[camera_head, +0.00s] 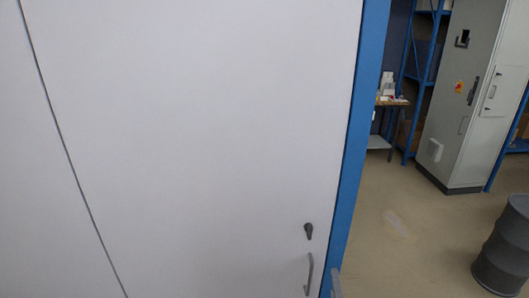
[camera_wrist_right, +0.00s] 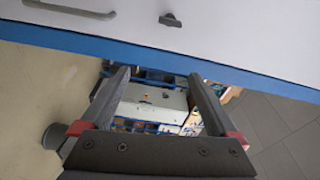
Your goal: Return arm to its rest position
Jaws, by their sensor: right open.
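My right gripper (camera_wrist_right: 158,76) shows in the right wrist view. Its two dark fingers with red parts at their bases are spread apart, and nothing is between them. The fingers point toward the blue edge of a large white panel. In the head view, a small grey piece low beside the blue edge may be part of my right arm or gripper; I cannot tell. My left gripper is in neither view.
A white panel (camera_head: 210,130) with a blue edge (camera_head: 362,120), a dark lock (camera_head: 308,231) and a grey handle (camera_head: 309,274) fills most of the head view. At right are a grey cabinet (camera_head: 462,100), a dark barrel (camera_head: 505,248) and open floor (camera_head: 400,250).

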